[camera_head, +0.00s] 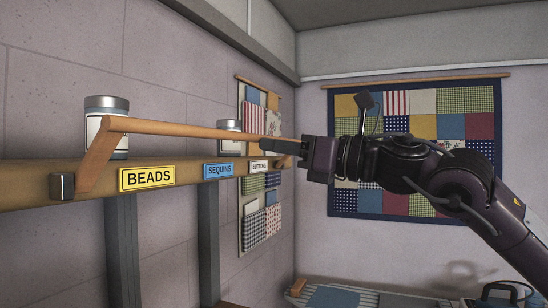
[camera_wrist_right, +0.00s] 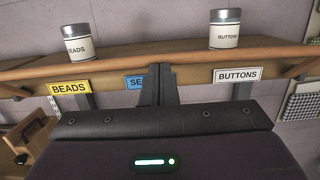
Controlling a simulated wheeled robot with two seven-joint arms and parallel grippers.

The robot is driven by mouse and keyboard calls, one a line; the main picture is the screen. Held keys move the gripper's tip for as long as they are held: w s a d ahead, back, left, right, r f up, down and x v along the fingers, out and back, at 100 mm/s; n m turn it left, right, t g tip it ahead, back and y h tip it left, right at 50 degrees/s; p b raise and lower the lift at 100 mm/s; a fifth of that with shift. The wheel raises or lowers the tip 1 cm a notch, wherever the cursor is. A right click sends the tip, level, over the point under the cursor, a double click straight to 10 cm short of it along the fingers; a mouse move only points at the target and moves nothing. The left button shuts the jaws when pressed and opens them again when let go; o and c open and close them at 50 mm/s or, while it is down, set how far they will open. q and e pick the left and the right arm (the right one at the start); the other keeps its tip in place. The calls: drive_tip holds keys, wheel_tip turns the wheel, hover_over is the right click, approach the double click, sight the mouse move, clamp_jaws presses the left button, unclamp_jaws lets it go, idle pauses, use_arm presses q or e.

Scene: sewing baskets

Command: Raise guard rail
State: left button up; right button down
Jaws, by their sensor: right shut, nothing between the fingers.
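The guard rail (camera_head: 190,131) is a long, thin wooden bar along the front of a wall shelf (camera_head: 95,180). In the head view its near side arm (camera_head: 97,158) slants up from a dark pivot block (camera_head: 62,186), and the bar sits above the shelf's front edge. The rail (camera_wrist_right: 110,67) also crosses the right wrist view in front of the jars. My right gripper (camera_head: 287,147) is shut and empty, its fingertips (camera_wrist_right: 162,75) at the rail's middle as the wrist view shows it. I cannot tell whether they touch it. My left gripper is not in view.
A beads jar (camera_wrist_right: 76,42) and a buttons jar (camera_wrist_right: 224,29) stand on the shelf. Its front has yellow BEADS (camera_head: 147,178), blue SEQUINS (camera_head: 218,170) and white BUTTONS (camera_wrist_right: 237,75) labels. A patchwork quilt (camera_head: 425,103) hangs behind my right arm.

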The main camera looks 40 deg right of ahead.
drive_tip(key=w+r+g+p, duration=0.1)
drive_tip(key=p, duration=0.2)
drive_tip(key=w+a+r+g+h+p, duration=0.1)
drive_tip(key=r+p, duration=0.1)
drive_tip(key=p, duration=0.1)
drive_tip(key=w+a+r+g+p, duration=0.1)
drive_tip(key=r+p, duration=0.1)
drive_tip(key=shift+h+p, duration=0.4)
drive_tip(key=shift+w+a+g+p, duration=0.1)
drive_tip(key=shift+w+g+p, duration=0.15)
drive_tip(key=shift+g+p, duration=0.05)
drive_tip(key=g+h, duration=0.1)
drive_tip(key=w+a+g, duration=0.1)
drive_tip(key=shift+w+r+g+h+p, duration=0.2)
drive_tip(key=shift+r+g+h+p, duration=0.1)
drive_tip(key=shift+r+h+p, duration=0.1)
